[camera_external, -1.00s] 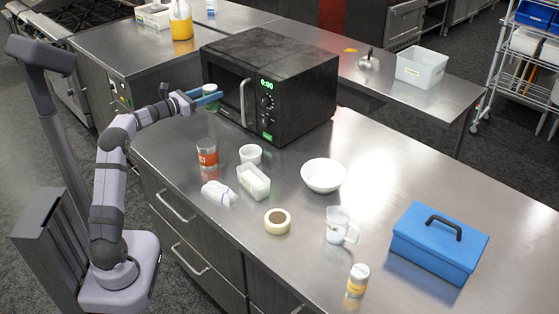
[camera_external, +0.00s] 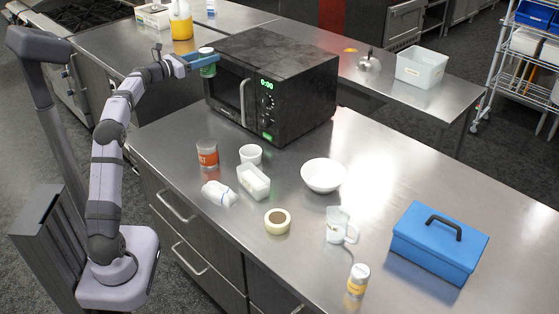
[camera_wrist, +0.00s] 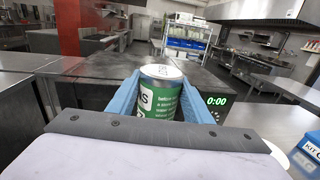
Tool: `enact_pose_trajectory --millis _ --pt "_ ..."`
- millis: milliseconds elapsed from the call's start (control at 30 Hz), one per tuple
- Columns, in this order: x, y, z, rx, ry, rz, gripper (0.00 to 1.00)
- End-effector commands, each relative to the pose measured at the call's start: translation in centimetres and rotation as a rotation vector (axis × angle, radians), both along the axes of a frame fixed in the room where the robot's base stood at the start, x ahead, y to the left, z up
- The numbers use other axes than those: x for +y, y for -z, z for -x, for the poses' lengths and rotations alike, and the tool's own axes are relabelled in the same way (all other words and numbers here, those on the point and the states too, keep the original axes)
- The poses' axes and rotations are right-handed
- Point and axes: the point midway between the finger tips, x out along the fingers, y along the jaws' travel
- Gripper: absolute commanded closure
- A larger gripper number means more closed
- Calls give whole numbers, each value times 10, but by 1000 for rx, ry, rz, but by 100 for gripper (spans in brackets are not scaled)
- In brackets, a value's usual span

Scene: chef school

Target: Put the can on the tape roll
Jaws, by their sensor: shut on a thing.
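My gripper (camera_external: 204,60) has blue fingers and is shut on a green can (camera_external: 208,69) with a light top. It holds the can upright in the air, in front of the microwave's upper left corner. In the wrist view the can (camera_wrist: 160,96) stands between the two blue fingers, with its green and white label facing me. The tape roll (camera_external: 277,222), cream with a brown centre, lies flat on the steel counter. It is well below and to the right of my gripper, and nothing is on top of it.
A black microwave (camera_external: 285,85) stands right beside my gripper. Around the tape roll are a white wrapped bundle (camera_external: 219,194), a tub (camera_external: 253,181), a cup (camera_external: 251,154), a bowl (camera_external: 323,175), a clear jug (camera_external: 339,228), an orange-labelled can (camera_external: 207,155), a yellow-labelled can (camera_external: 357,280) and a blue toolbox (camera_external: 437,243).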

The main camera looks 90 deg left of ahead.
Motion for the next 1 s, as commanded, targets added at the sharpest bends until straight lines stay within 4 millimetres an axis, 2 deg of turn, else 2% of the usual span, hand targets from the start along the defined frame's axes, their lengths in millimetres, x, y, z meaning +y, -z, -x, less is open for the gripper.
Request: enact_pose_trajectory --millis 167,267,367,467,667,800,867,1000 --pt "-3 -2 -7 -2 11 -3 86" --pt "-8 -4 -22 -2 33 -3 86" --pt "-17 -8 -46 -2 71 -3 86" --pt "-32 -12 -80 -2 125 -3 86" --pt "-77 -19 -162 -2 259 -1 86" --pt "-116 -6 -217 -2 357 2 86" --pt "-134 3 -239 -3 398 5 86" --pt "-180 31 -282 -1 496 5 86"
